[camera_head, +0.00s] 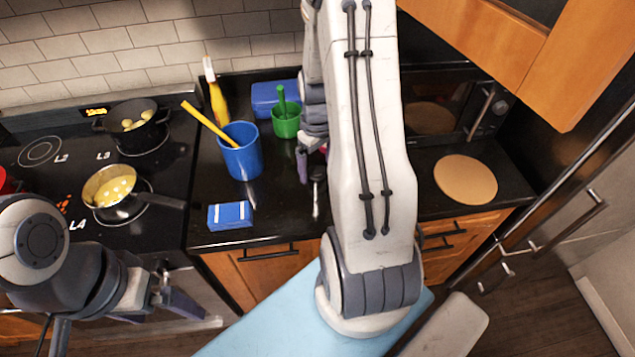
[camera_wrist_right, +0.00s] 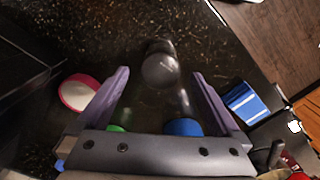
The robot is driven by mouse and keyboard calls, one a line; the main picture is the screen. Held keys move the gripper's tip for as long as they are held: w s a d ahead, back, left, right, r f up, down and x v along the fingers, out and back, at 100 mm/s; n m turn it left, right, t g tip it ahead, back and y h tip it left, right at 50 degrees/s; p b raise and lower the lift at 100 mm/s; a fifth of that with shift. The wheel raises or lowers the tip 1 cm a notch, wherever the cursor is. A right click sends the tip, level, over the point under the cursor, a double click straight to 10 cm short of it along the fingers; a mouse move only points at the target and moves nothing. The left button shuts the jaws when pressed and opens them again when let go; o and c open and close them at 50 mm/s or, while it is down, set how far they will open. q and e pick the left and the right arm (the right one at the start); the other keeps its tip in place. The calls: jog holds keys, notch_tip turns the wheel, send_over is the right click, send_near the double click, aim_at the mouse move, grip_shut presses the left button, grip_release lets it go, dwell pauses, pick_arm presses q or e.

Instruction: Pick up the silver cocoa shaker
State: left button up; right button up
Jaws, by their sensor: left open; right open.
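A dark grey, metallic rounded object (camera_wrist_right: 160,68), which looks like the silver cocoa shaker, lies or stands on the black counter in the right wrist view. I cannot tell whether it is upright. My right gripper (camera_wrist_right: 160,82) is open, its purple fingers on either side of the shaker in that view. I cannot tell whether they touch it. In the head view my right arm hides most of that area, and one purple finger (camera_head: 302,165) shows. My left gripper (camera_head: 122,318) is open and empty at the lower left, in front of the stove.
A blue cup (camera_head: 242,155), green cup (camera_head: 286,122) and blue striped box (camera_head: 230,215) stand left of my right arm. A pink-rimmed container (camera_wrist_right: 78,93) is beside the right gripper. A yellow bottle (camera_head: 216,95) and round board (camera_head: 465,180) are on the counter.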

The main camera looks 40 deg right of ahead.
aim_at(317, 186)
jog(key=f+p, duration=0.2)
jog(key=f, duration=0.3)
jog(key=shift+s+f, duration=0.1)
jog(key=shift+s, duration=0.1)
jog(key=shift+f, duration=0.25)
jog(key=c, duration=1.5)
